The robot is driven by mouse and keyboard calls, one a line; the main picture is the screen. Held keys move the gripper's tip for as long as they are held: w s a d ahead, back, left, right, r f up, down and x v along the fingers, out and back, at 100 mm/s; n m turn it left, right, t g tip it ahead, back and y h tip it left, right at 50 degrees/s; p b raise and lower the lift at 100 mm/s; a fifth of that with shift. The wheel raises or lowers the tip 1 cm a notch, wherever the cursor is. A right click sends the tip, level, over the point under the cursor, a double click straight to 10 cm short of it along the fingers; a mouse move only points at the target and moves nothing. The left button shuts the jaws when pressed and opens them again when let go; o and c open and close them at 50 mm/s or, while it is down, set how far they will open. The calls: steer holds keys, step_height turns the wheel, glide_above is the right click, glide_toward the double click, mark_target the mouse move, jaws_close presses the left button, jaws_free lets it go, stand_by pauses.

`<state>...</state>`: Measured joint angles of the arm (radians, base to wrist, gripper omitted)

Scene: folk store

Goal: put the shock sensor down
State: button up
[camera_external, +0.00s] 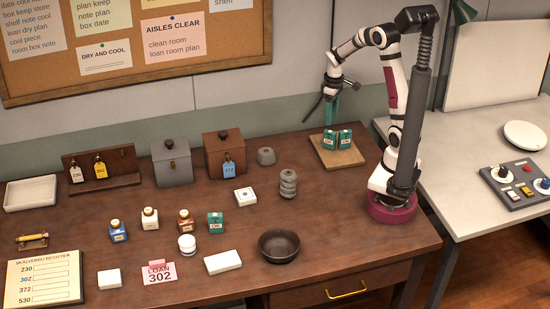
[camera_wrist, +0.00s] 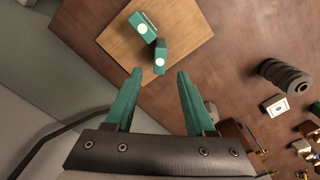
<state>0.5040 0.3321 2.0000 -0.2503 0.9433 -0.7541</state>
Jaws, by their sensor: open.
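Two teal boxes with pale labels stand close together on a tan wooden board (camera_external: 325,158): one at left (camera_external: 330,140) and one at right (camera_external: 345,139). They look like the sensors, but I cannot read which is the shock sensor. In the wrist view the boxes show beyond my fingertips, one farther (camera_wrist: 139,23) and one nearer (camera_wrist: 160,58), each with a white dot on top. My gripper (camera_external: 331,112) is above the board, teal fingers apart; in the wrist view the gap between the fingers (camera_wrist: 159,74) is empty. A similar teal box (camera_external: 215,223) stands mid-table.
A stack of grey discs (camera_external: 288,184) and a small white box (camera_external: 245,196) stand left of the board. A dark bowl (camera_external: 279,245), small bottles (camera_external: 150,218) and two lidded boxes (camera_external: 172,163) stand farther off. Bare table lies in front of the board.

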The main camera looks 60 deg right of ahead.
steer(key=s+a+r+m+y, duration=0.1)
steer(key=s+a+r, duration=0.3)
steer(key=s+a, duration=0.5)
steer(key=s+a+r+m, duration=0.4)
steer(key=s+a, duration=0.5)
steer(key=a, duration=0.2)
steer(key=shift+a+m+y, duration=0.2)
steer(key=shift+m+y, duration=0.1)
steer(key=shift+y, duration=0.1)
